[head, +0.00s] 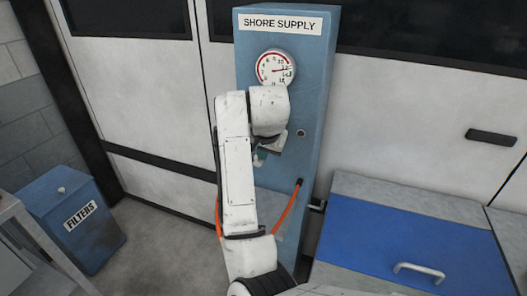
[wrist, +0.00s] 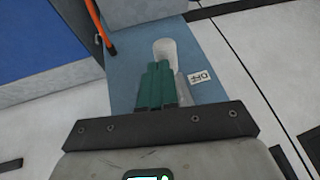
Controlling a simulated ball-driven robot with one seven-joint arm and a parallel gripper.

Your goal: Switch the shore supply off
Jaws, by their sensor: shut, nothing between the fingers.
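The blue shore supply cabinet (head: 312,140) stands upright in the middle of the head view, with a SHORE SUPPLY sign (head: 280,24) at its top. In the wrist view a pale, rounded handle (wrist: 165,48) stands out from the blue cabinet face (wrist: 205,60). A small white label (wrist: 199,77), which seems to read OFF upside down, is to its right. My gripper (wrist: 160,66) has its green fingers together and empty, right at the handle; I cannot tell whether they touch it. In the head view my arm hides the handle and most of my gripper (head: 260,160).
A round gauge (head: 276,68) sits above my arm on the cabinet. An orange cable (head: 288,208) hangs from its lower front. A blue FILTERS bin (head: 75,220) stands at left, and a blue-topped chest with a handle (head: 419,269) at right. Floor shows between bin and cabinet.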

